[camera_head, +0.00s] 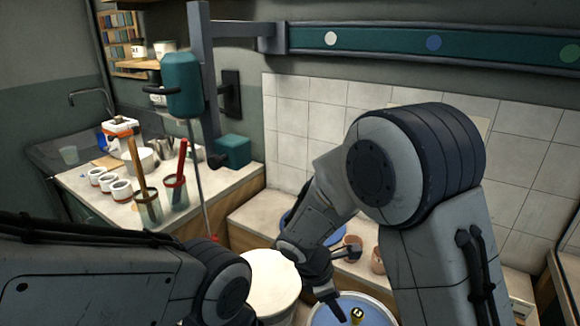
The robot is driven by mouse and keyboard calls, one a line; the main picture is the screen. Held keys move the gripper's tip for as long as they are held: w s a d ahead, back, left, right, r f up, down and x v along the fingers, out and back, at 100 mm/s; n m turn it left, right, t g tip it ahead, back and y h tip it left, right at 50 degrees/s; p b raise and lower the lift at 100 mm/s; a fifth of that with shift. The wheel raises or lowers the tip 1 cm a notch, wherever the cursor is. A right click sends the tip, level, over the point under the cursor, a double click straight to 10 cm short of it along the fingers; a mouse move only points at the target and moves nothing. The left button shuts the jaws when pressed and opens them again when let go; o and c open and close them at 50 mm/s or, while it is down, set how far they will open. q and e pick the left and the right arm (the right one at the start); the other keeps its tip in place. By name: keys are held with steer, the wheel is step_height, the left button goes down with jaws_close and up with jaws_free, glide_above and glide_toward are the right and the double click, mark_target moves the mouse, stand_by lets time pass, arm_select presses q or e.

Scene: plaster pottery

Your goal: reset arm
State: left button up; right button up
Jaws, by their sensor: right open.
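My right arm comes in from the right and bends down in the middle of the head view. Its gripper (343,277) is open and looks empty, above the blue-filled round tub (325,316) at the bottom edge. A small yellow and black item (357,314) shows in that tub. My left arm (100,275) lies low across the bottom left; its gripper is not in view.
A white round bucket (270,284) stands left of the tub. Small terracotta cups (377,261) sit behind my right gripper. A teal mixer (183,85) with a long shaft hangs at left. The left counter holds white cups (121,190) and jars with sticks (147,205).

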steer(key=s+a+r+m+y, duration=0.2)
steer(key=s+r+m, duration=0.1)
steer(key=s, duration=0.4)
steer(key=s+a+r+m+y, duration=0.2)
steer(key=s+a+r+m, duration=0.1)
steer(key=s, duration=0.3)
steer(key=s+a+r+m+g+y, duration=0.1)
steer(key=s+a+r+m, duration=0.1)
steer(key=s+r+m, duration=0.3)
steer(key=s, duration=0.2)
steer(key=shift+s+a+y, duration=0.15)
steer(key=shift+s+y, duration=0.2)
steer(key=shift+y, duration=0.05)
stand_by(2.7)
